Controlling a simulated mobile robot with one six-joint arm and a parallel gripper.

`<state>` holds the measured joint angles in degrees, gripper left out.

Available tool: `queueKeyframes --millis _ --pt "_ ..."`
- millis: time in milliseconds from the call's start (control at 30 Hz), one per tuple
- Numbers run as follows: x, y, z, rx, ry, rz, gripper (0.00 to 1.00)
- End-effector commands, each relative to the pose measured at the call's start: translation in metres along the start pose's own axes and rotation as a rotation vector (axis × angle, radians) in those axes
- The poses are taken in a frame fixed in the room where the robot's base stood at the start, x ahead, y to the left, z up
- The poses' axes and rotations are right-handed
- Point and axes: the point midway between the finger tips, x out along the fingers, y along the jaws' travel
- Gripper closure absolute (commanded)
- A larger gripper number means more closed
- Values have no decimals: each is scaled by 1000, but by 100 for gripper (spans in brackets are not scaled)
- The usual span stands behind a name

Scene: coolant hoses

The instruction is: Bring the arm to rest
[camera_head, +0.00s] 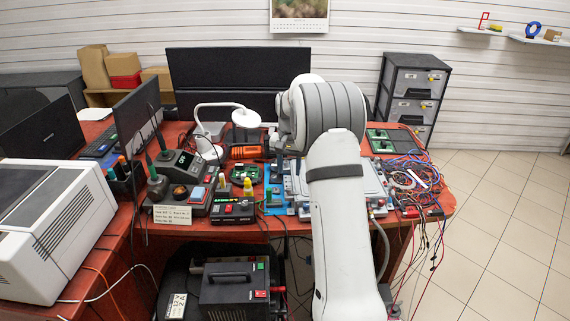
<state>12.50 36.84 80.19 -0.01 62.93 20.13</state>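My arm rises from the bottom centre and bends over the red workbench (280,226). Its end, with my gripper (281,147), points down over the middle of the bench, left of the thick grey-and-white joint. The fingers are small and dark against the clutter, so I cannot tell whether they are open or hold anything. A light grey plate or unit (371,181) lies under and beside my arm, which hides part of it. A grey hose (384,240) hangs at the bench's front edge, right of my arm.
A soldering station (187,168), a green circuit board (246,173) and a white lamp (245,118) stand left of my arm. Tangled wires (415,180) lie at the right end. A dark monitor (225,75) stands behind. The floor (500,220) at right is free.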

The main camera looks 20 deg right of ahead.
Motion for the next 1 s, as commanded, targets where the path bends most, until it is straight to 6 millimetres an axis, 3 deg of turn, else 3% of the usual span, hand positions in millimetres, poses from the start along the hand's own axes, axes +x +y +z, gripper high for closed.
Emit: queueKeyframes --millis 233,367,500,700,1000 --pt "-7 -1 6 -11 5 -2 60" --pt "-34 -2 34 -56 24 -8 60" --pt "-71 0 85 -137 54 -18 60" --pt "-108 12 166 -256 98 -32 60" --pt "-124 46 289 -434 165 -50 60"
